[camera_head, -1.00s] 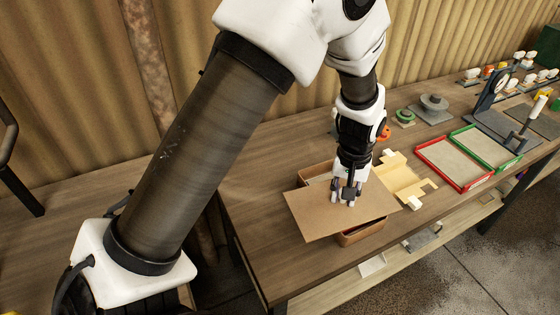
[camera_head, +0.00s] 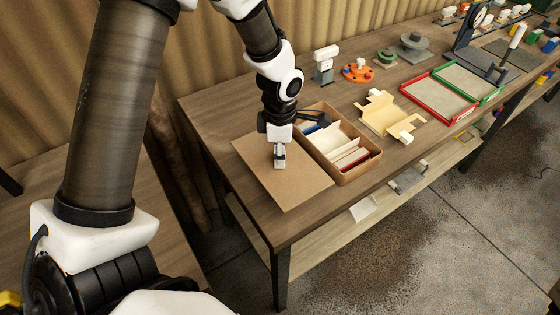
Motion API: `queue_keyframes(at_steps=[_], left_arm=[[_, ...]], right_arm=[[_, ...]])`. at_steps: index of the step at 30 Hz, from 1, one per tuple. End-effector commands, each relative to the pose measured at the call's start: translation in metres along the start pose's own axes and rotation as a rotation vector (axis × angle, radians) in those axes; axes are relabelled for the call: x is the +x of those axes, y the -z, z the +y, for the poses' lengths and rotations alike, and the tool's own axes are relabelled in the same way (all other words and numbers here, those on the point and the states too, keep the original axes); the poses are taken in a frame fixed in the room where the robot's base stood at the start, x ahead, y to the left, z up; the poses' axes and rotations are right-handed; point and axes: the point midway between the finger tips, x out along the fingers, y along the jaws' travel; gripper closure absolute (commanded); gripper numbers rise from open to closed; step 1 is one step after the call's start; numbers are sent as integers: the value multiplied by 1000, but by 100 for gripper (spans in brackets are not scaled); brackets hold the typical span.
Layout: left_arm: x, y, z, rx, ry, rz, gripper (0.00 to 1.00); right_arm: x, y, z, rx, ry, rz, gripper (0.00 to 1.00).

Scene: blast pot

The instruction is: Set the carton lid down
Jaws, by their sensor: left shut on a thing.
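The carton lid (camera_head: 288,188) is a flat brown sheet at the left end of the table, left of the open carton. My left gripper (camera_head: 280,160) is above the lid's middle and shut on its grip point, which the fingers hide. The lid looks level and at or very near the table top; I cannot tell whether it touches. The carton (camera_head: 345,177) is uncovered and holds white, red and blue items. My right gripper is not in view.
A cream folded card piece (camera_head: 380,115) lies right of the carton. A red tray (camera_head: 432,102) and a green tray (camera_head: 468,80) are further right. An orange disc (camera_head: 357,72) and a white-topped device (camera_head: 326,62) stand behind. The table's left and front edges are close to the lid.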

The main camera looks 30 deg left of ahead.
Motion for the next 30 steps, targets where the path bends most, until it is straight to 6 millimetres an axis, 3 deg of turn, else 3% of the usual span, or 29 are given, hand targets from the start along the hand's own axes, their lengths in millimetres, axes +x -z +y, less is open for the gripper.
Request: queue_keyframes(at_steps=[3, 6, 16, 17, 18, 30], left_arm=[[22, 1, -1, 1, 5, 3, 100], [32, 0, -1, 1, 2, 1, 100], [37, 0, 0, 2, 1, 0, 100], [35, 0, 0, 2, 1, 0, 61], [35, 0, 0, 2, 1, 0, 47], [28, 0, 0, 1, 0, 0, 46]], right_arm=[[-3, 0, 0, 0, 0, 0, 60], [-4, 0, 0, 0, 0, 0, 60], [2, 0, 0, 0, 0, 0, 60], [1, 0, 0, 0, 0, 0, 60], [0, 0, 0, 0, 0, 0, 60], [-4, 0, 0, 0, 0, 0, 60]])
